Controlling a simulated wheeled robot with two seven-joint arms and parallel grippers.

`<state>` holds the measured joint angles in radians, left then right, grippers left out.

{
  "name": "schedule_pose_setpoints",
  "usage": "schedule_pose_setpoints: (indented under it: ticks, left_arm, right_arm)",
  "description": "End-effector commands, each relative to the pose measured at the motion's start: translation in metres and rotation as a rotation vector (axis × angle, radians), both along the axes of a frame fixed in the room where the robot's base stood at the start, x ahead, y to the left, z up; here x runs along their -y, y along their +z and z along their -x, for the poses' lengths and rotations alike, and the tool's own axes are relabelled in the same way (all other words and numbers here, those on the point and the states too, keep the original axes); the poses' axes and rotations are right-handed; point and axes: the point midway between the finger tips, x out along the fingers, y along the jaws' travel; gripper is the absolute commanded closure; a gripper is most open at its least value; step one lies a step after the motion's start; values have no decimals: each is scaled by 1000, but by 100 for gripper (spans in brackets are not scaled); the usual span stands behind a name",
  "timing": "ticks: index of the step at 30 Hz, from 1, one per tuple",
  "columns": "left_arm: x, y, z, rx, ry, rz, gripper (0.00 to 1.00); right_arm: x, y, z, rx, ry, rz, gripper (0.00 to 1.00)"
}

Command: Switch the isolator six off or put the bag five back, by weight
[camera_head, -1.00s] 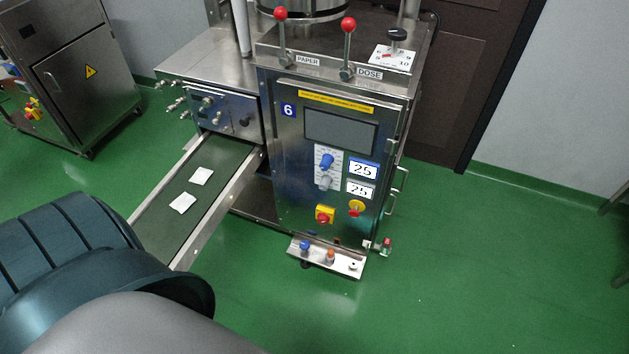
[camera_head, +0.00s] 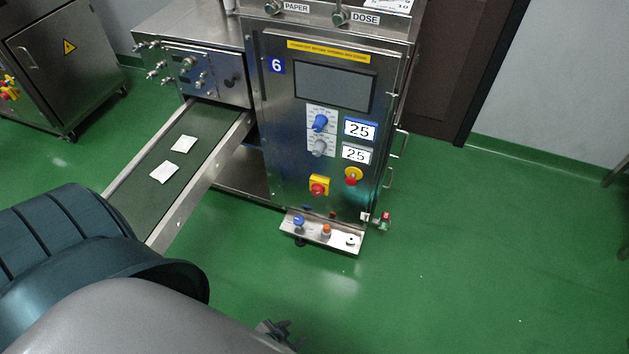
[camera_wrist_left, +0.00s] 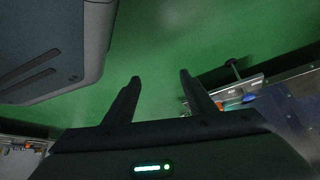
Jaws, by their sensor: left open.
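Machine six (camera_head: 277,66) stands ahead with a steel front panel. Its red knob on a yellow plate (camera_head: 319,186) is low on the panel; a round yellow and red button (camera_head: 352,176) sits to its right. Two white bags (camera_head: 183,144) (camera_head: 164,172) lie apart on the green conveyor. My left gripper (camera_head: 277,330) shows at the bottom edge, well below the panel. In the left wrist view its fingers (camera_wrist_left: 160,80) are open and empty. My right gripper is not in view.
A small steel shelf (camera_head: 322,232) with blue, orange and black knobs juts out below the panel. It also shows in the left wrist view (camera_wrist_left: 240,92). A steel cabinet (camera_head: 50,70) stands at left.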

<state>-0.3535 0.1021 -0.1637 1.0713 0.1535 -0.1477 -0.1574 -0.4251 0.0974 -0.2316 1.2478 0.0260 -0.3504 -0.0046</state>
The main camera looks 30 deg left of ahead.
Motion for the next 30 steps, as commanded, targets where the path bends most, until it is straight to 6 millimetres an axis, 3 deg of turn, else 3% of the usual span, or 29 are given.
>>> schedule_pose_setpoints:
  ticks: [1, 6, 12, 15, 19, 24, 30]
  left_arm:
    - [-6, -13, -27, 72, 9, 1, 50]
    - [-29, 4, -105, 311, 39, -14, 50]
    - [-68, 39, -177, 585, 97, -71, 50]
    - [-90, 60, -203, 714, 135, -111, 50]
    - [-116, 87, -226, 850, 186, -163, 50]
    - [-140, 115, -239, 963, 238, -213, 50]
    - [-149, 128, -242, 1005, 260, -235, 50]
  right_arm:
    - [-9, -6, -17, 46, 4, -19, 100]
    - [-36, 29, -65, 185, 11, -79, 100]
    - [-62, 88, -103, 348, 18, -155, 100]
    - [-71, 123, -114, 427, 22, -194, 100]
    - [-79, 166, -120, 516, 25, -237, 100]
    - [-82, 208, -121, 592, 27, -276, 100]
    - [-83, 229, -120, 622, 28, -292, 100]
